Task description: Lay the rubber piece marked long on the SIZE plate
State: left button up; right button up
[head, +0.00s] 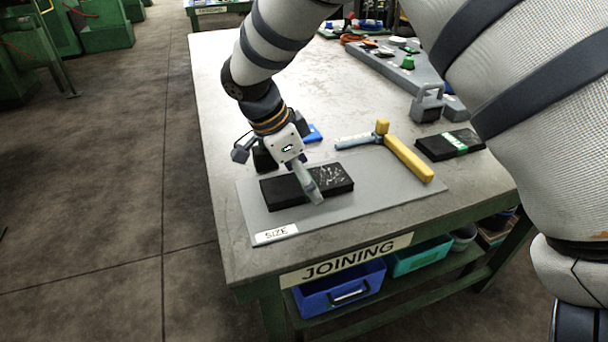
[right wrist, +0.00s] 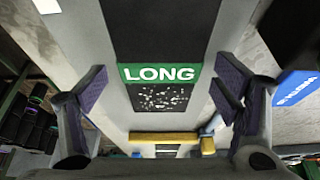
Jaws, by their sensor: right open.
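A black rubber piece (head: 281,194) with a speckled end lies on the grey SIZE plate (head: 362,207) in the head view. In the right wrist view its green band reads LONG (right wrist: 160,73). My right gripper (head: 308,188) is over the middle of this piece and hides its band in the head view. In the right wrist view the open gripper (right wrist: 160,92) has one finger to each side of the piece, with gaps between. My left gripper is not in view.
A yellow-handled tool (head: 408,160) lies across the plate's right part. Another black piece (head: 435,148) with a green-and-white band lies on the table (head: 228,85) to the right. A grey rack (head: 395,68) stands farther back.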

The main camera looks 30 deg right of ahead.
jog(key=v, duration=1.2)
jog(key=shift+r, duration=0.15)
